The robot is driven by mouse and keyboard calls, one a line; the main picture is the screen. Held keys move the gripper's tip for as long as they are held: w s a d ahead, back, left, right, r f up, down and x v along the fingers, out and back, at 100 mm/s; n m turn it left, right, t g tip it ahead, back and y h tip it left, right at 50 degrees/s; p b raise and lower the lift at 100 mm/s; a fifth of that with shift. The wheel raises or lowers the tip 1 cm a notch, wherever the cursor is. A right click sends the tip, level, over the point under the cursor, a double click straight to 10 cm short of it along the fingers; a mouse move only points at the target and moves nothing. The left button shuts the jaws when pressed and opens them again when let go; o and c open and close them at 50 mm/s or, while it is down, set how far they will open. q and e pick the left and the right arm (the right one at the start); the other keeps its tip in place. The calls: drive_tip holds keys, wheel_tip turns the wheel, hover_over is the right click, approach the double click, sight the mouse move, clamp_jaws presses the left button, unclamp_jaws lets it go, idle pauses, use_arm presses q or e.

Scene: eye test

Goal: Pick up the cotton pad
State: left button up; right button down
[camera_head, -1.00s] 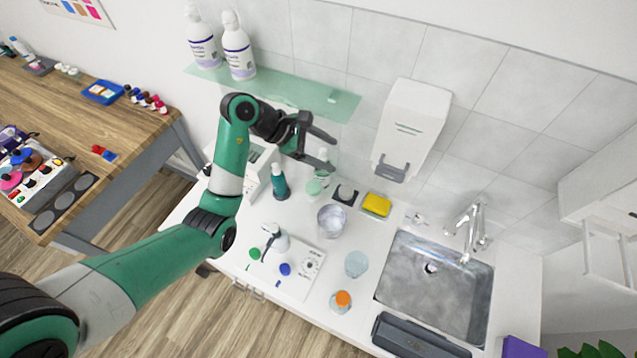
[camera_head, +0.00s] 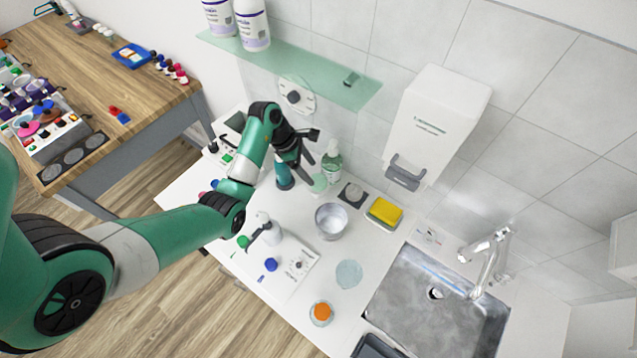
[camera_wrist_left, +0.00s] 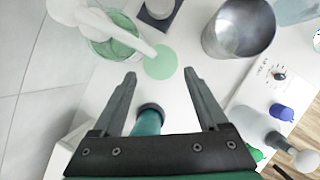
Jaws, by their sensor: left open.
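A flat, round, pale green pad (camera_head: 318,183) lies on the white counter near the wall; I take it for the cotton pad, though its material cannot be told. It also shows in the left wrist view (camera_wrist_left: 161,62), just beyond the fingertips. My left gripper (camera_head: 311,149) is open and empty above the counter, close to this pad and apart from it. Its two spread fingers (camera_wrist_left: 159,76) show in the left wrist view. A teal bottle (camera_head: 284,178) stands below the gripper and shows between the finger bases. My right gripper is not in view.
A clear green bottle (camera_head: 332,161) with a white pump stands close beside the pad. A metal cup (camera_head: 331,220), a dark square holder (camera_head: 351,194) and a yellow sponge (camera_head: 384,211) are nearby. A glass shelf (camera_head: 310,75) and a wall dispenser (camera_head: 432,120) hang above. A sink (camera_head: 400,300) lies right.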

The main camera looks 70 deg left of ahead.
sight(319, 180)
use_arm(q)
drive_tip(key=b+x, duration=0.1)
drive_tip(key=x, duration=0.4)
drive_tip(key=shift+d+f+b, duration=0.1)
drive_tip(key=shift+b, duration=0.25)
drive_tip(key=c, duration=1.1)
drive_tip(key=shift+r, duration=0.55)
wheel_tip(319, 180, up, 3)
drive_tip(key=shift+w+f+p, duration=0.1)
drive_tip(key=shift+f+p, duration=0.1)
drive_tip(key=shift+p, duration=0.5)
drive_tip(key=s+d+r+p, duration=0.4)
drive_tip(key=s+d, duration=0.1)
drive_tip(key=s+d+r+p, duration=0.4)
drive_tip(key=d+r+p, duration=0.1)
drive_tip(key=shift+s+r, duration=0.2)
drive_tip(key=shift+s, duration=0.2)
